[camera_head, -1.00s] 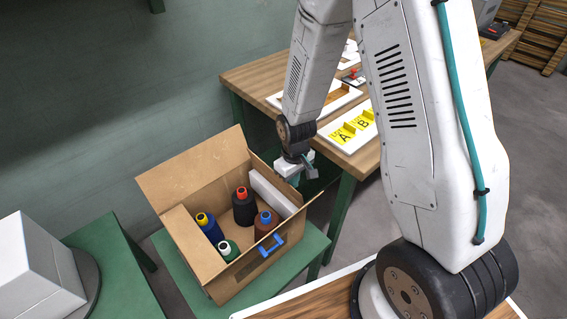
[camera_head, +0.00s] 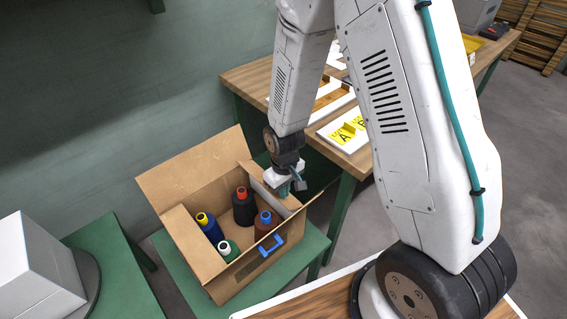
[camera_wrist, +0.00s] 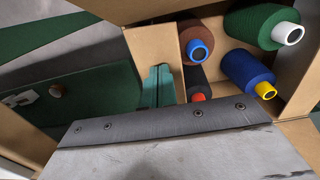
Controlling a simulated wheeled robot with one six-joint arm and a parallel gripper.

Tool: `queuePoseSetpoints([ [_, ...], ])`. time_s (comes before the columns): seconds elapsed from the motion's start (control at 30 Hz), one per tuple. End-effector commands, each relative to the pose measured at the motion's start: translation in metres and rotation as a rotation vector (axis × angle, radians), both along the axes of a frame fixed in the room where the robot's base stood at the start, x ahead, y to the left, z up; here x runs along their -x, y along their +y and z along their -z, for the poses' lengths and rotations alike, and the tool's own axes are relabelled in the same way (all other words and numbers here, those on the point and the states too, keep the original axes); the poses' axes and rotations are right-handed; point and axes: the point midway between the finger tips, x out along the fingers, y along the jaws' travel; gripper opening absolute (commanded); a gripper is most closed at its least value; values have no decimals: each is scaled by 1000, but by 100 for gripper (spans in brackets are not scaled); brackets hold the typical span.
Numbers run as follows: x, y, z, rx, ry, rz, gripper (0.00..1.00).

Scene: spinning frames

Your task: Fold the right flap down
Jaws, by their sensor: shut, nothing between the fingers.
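The open cardboard box (camera_head: 238,277) stands on a green stand. Its back flap (camera_head: 195,170) stands up, and its left flap (camera_head: 190,243) lies low on the left side. A pale panel (camera_head: 287,203) along the box's right side looks like the right flap, partly hidden by my gripper. In the wrist view a brown strip of cardboard (camera_wrist: 152,50) shows on that side, beside the teal fingers. My gripper (camera_head: 298,186) is shut and empty, pointing down at the right side of the box. Whether it touches the flap I cannot tell.
Several thread cones stand in the box, among them a blue one (camera_head: 211,231) and a brown one (camera_head: 265,222). A wooden table (camera_head: 245,78) with white frames stands behind on the right.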

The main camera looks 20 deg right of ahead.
Motion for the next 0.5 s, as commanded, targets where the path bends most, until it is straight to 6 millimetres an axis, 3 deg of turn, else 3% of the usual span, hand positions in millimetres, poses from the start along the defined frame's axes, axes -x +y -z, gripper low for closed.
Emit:
queuePoseSetpoints([
  [0.5, 8, 23, 35, 0, 1, -2, 0],
])
